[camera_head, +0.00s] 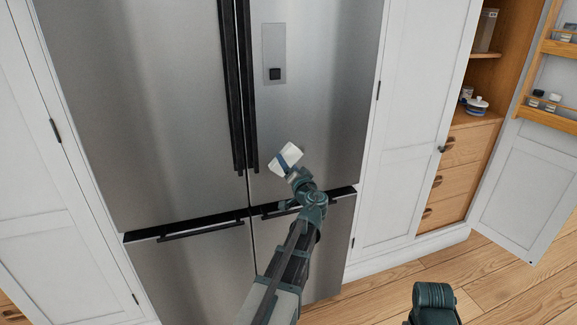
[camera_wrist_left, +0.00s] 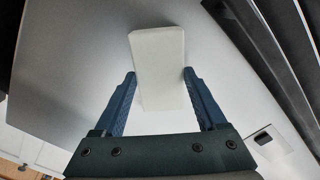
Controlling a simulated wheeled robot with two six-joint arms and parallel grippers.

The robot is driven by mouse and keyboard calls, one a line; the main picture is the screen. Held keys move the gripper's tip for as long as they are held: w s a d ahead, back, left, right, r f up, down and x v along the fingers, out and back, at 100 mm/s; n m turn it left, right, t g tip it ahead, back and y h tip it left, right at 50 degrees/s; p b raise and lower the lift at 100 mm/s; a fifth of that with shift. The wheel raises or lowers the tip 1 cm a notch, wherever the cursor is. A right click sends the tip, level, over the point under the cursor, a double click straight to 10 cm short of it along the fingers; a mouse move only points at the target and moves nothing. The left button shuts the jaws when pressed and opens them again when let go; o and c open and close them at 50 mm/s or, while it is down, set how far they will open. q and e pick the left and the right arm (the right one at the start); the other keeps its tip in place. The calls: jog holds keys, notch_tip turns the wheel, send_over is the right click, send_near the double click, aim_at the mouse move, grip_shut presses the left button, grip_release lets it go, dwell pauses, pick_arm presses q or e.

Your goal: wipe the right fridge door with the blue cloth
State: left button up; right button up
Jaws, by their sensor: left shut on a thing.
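The right fridge door (camera_head: 325,110) is brushed steel, shut, with a long dark handle (camera_head: 246,90) along its left edge and a panel with a dark square (camera_head: 274,74) above. My left gripper (camera_head: 287,158) is in front of its lower part, right of the handle's lower end. It is shut on a pale, whitish block-like thing (camera_head: 280,163); no blue cloth shows apart from it. In the left wrist view the blue fingers of the gripper (camera_wrist_left: 159,75) press the pale thing (camera_wrist_left: 160,50) from both sides. I cannot tell whether it touches the door. My right gripper is out of view.
The left fridge door (camera_head: 140,110) is shut. Dark drawer handles (camera_head: 205,229) run below. White cabinets (camera_head: 405,130) flank the fridge. At the right a cabinet stands open, its door (camera_head: 525,195) swung outward.

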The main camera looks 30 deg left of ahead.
aim_at(298, 159)
pick_arm(q)
jog(key=shift+w+r, duration=0.1)
jog(key=shift+r, duration=0.15)
jog(key=shift+w+d, duration=1.15)
jog(key=shift+w, duration=0.1)
jog(key=shift+w, duration=0.1)
jog(key=shift+w+d, duration=1.05)
jog(key=shift+w, duration=0.2)
jog(key=shift+w+d, duration=0.5)
jog(key=shift+w, duration=0.15)
jog(key=shift+w+d, duration=0.65)
